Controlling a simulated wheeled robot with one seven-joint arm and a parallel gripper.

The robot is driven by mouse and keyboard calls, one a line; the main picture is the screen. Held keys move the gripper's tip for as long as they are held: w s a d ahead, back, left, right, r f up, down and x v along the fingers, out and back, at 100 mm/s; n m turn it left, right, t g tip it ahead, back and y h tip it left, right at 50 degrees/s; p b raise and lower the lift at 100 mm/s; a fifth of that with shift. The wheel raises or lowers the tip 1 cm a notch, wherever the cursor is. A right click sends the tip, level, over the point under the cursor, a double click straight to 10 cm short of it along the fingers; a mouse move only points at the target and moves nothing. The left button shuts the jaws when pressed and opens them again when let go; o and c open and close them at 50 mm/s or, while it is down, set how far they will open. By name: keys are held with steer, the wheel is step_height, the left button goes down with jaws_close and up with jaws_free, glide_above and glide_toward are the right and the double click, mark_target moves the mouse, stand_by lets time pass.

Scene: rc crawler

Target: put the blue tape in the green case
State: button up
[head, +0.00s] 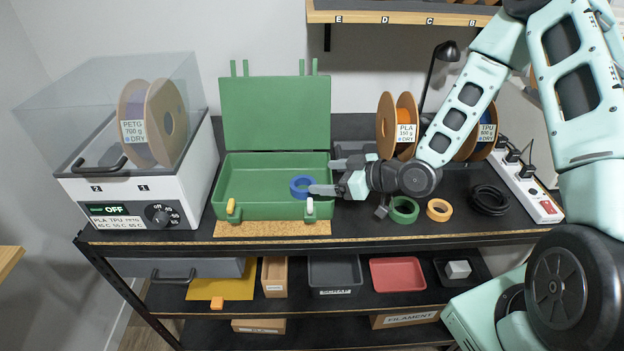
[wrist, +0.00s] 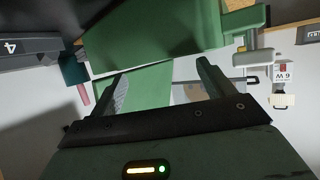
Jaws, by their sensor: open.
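The green case (head: 270,113) stands open on the bench top, with its lid raised at the back. The blue tape (head: 300,187) is a small ring that appears within the case's tray, toward the front right. I cannot tell whether it lies flat on the floor of the case. My gripper (head: 326,176) reaches in over the case's right wall with its fingers spread and nothing between them. The nearer fingertip is close beside the tape. In the wrist view, green case surfaces (wrist: 140,95) show between and beyond the open fingers; the tape is not visible there.
A green tape (head: 404,210) and an orange tape (head: 439,210) lie right of the case. Filament spools (head: 386,125), a black cable coil (head: 489,200) and a power strip (head: 530,190) are farther right. A filament dryer (head: 140,190) stands left. A shelf (head: 400,17) overhangs.

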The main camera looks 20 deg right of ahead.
steer(key=v, duration=0.5)
steer(key=s+a+r+g+h, duration=0.2)
steer(key=s+a+r+g, duration=0.1)
steer(key=s, duration=0.5)
steer(key=s+a+r+g+h, duration=0.3)
steer(key=s+a+r, duration=0.1)
steer(key=s, duration=0.5)
steer(key=s+a+r+g+h, duration=0.3)
steer(key=s+a, duration=0.3)
steer(key=s, duration=0.2)
steer(key=shift+s+r+g+b, duration=0.3)
steer(key=shift+r+g, duration=0.2)
steer(key=shift+r, duration=0.2)
